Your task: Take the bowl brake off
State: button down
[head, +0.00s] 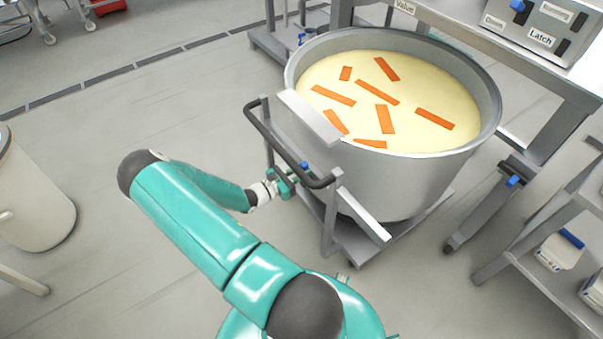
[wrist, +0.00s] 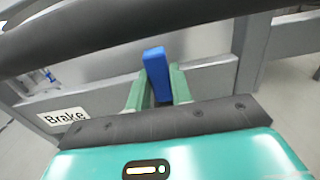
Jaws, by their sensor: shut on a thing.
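A large grey metal bowl (head: 400,185) stands on a low wheeled frame. It holds pale yellow stuff with several orange strips on top. In the wrist view a blue brake lever (wrist: 156,74) stands up between the green fingers of my gripper (wrist: 158,88), which is shut on it. A white label reading "Brake" (wrist: 64,121) is on the grey frame bar to the left. In the head view my gripper (head: 285,184) is at the frame's near side, under the dark push handle (head: 275,146), and a bit of the blue lever (head: 304,165) shows. The lever's lower end is hidden.
The dark handle crosses just above my gripper. A bench with a control box (head: 540,25) labelled "Latch" stands at the back right. A shelf rack (head: 560,205) is at right, a pale bin (head: 30,200) at left. The floor at left is mostly clear.

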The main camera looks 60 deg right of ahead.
jog(key=shift+w, duration=0.1)
dwell(0.4)
jog(key=c, duration=1.2)
grip_release()
jog(key=shift+d, duration=0.1)
jog(key=shift+c, duration=0.2)
jog(key=v, duration=1.4)
